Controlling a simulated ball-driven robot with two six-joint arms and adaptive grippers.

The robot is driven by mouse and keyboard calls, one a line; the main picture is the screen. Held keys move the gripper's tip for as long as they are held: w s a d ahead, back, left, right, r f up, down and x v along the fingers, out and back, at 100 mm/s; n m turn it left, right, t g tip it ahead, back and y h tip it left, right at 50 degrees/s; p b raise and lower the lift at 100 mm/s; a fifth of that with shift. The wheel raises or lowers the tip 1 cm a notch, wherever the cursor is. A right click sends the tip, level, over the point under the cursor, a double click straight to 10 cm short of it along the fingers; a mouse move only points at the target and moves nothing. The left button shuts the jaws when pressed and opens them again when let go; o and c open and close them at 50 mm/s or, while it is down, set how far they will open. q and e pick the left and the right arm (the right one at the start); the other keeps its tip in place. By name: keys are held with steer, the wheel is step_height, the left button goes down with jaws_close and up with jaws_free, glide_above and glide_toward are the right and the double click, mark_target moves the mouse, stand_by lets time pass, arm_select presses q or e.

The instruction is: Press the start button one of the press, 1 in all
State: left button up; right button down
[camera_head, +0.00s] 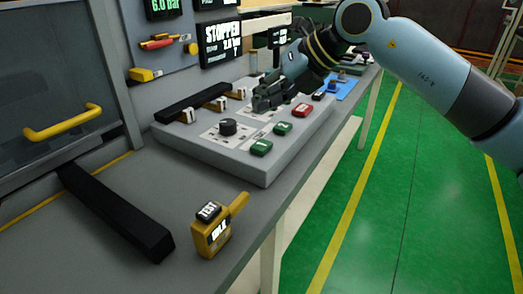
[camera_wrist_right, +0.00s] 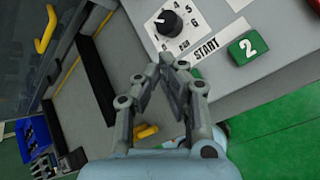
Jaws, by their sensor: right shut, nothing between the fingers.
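The grey control panel (camera_head: 200,152) of the press stands on the bench, with a black knob (camera_head: 228,127) on top. Two green buttons, a nearer one (camera_head: 261,147) and a farther one (camera_head: 283,128), sit along its front side; their digits are unreadable in the head view. In the right wrist view a green button marked 2 (camera_wrist_right: 250,47) lies beside a START label (camera_wrist_right: 206,48); no button marked 1 is readable. My right gripper (camera_head: 262,102) is shut and empty above the panel, apart from the green buttons. It also shows in the wrist view (camera_wrist_right: 175,62). My left gripper is out of view.
A red button (camera_head: 302,110) sits beyond the green ones. A display (camera_head: 220,42) reads STOPPED. A door with a yellow handle (camera_head: 62,124) stands at left.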

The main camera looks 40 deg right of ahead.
mark_target(264, 143)
step_height(264, 143, down, 6)
steer(key=b, duration=0.3)
steer(key=shift+r, duration=0.1)
steer(key=shift+b, duration=0.35)
stand_by(0.9)
steer(key=shift+f, duration=0.35)
steer(key=shift+f+b, duration=0.5)
steer(key=shift+f, duration=0.05)
stand_by(0.5)
stand_by(0.3)
steer(key=shift+r+p, duration=0.8)
steer(key=shift+r, duration=0.2)
step_height(264, 143, up, 5)
steer(key=p, duration=0.4)
